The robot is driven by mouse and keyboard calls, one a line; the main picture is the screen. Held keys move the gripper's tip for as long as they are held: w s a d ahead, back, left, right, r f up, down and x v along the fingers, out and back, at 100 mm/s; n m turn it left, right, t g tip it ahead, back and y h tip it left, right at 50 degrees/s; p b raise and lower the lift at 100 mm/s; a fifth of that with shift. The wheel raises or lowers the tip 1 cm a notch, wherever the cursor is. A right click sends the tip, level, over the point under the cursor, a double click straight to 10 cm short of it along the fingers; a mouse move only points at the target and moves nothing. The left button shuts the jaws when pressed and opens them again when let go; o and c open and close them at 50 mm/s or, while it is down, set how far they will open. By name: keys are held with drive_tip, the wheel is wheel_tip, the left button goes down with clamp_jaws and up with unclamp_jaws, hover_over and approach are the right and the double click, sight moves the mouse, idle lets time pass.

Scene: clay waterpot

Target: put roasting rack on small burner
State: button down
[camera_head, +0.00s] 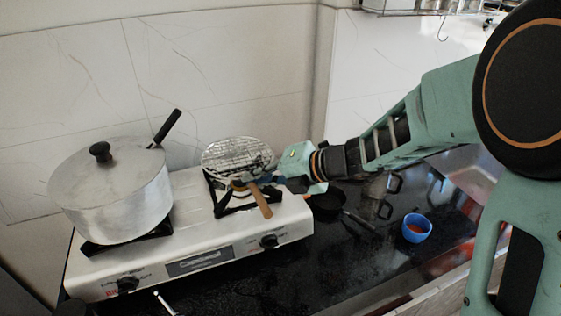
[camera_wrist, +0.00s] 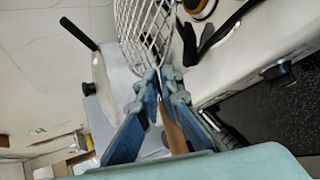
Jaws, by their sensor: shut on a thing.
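The roasting rack (camera_head: 237,154) is a round wire grid with a wooden handle. In the head view it is over the back part of the small burner (camera_head: 238,187), the right burner of the white stove. My gripper (camera_head: 274,180) is shut on the rack near where handle and grid meet. In the wrist view the fingers (camera_wrist: 160,85) pinch it, with the tilted wire grid (camera_wrist: 147,32) beyond them and the handle (camera_wrist: 173,128) between them. The burner (camera_wrist: 198,8) and its black supports show beside the grid. I cannot tell whether the rack touches the supports.
A large lidded metal pot (camera_head: 112,190) stands on the left burner, its dark handle pointing toward the rack. A dark pan (camera_head: 327,203) and a blue bowl (camera_head: 416,227) are on the black counter at right. A tiled wall (camera_head: 200,60) stands close behind the stove.

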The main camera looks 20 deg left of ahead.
drive_tip(key=w, duration=0.1)
drive_tip(key=w+a+f, duration=0.1)
drive_tip(key=w, duration=0.1)
drive_tip(key=shift+w+a+f, duration=0.1)
drive_tip(key=shift+a+f, duration=0.2)
drive_tip(key=shift+a, duration=0.1)
drive_tip(key=shift+w+a+f, duration=0.15)
drive_tip(key=shift+w+f, duration=0.05)
drive_tip(key=shift+f, duration=0.05)
wheel_tip(320, 180, down, 7)
drive_tip(key=b, duration=0.7)
drive_tip(key=shift+r, duration=0.2)
drive_tip(key=shift+f+b, duration=0.65)
drive_tip(key=shift+f, duration=0.3)
drive_tip(key=c, duration=2)
unclamp_jaws()
drive_tip(key=shift+c, duration=0.2)
